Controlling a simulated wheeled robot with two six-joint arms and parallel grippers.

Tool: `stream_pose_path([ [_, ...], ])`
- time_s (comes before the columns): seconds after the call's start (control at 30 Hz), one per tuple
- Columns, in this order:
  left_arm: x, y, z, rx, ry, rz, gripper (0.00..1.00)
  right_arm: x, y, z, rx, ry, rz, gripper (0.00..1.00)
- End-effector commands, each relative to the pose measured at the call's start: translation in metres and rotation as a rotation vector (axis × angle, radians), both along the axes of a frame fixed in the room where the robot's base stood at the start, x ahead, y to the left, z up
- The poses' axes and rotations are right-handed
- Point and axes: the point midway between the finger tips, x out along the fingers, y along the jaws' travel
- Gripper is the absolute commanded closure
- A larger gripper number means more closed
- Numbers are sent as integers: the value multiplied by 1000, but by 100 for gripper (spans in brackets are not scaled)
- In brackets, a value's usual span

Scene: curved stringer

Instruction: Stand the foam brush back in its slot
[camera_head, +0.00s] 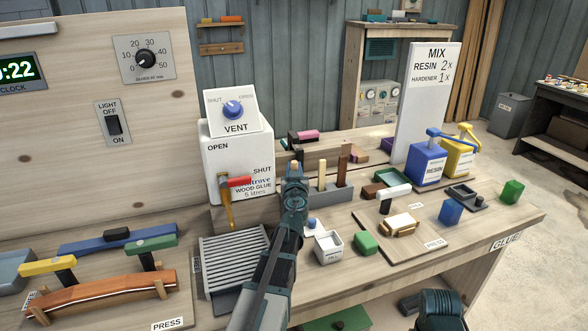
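My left arm rises from the bottom middle, and its gripper (294,180) is upright just left of a grey slotted holder (335,196). A small tan tip (294,164) shows at the top of this gripper. It may be the foam brush's handle, but the gripper hides the rest, and I cannot tell whether it is held or stands behind. The holder has a tan stick (322,172) and a brown stick (342,168) upright in it. The foam itself is not visible. Only a dark part of my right arm shows at the bottom right; its gripper is out of view.
A white glue box (236,150) with a red-handled tap stands left of the gripper. Blue resin (426,165) and yellow hardener (459,158) pumps stand at right.

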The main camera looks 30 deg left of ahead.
Motion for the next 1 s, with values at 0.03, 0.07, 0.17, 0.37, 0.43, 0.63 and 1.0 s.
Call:
stream_pose_path([
  [0.03, 0, 0, -2, 0, 0, 0, 100, 0, 0, -2, 0, 0, 0, 0],
  [0.07, 0, 0, -3, 0, 0, 0, 100, 0, 0, -3, 0, 0, 0, 0],
  [0.17, 0, 0, -4, 0, 0, 0, 100, 0, 0, -5, 0, 0, 0, 0],
  [0.37, 0, 0, -8, 0, 0, 0, 100, 0, 0, -8, 0, 0, 0, 0],
  [0.43, 0, 0, -10, 0, 0, 0, 100, 0, 0, -10, 0, 0, 0, 0],
  [0.63, 0, 0, -13, 0, 0, 0, 100, 0, 0, -13, 0, 0, 0, 0],
  [1.0, 0, 0, -15, 0, 0, 0, 38, 0, 0, -15, 0, 0, 0, 0],
])
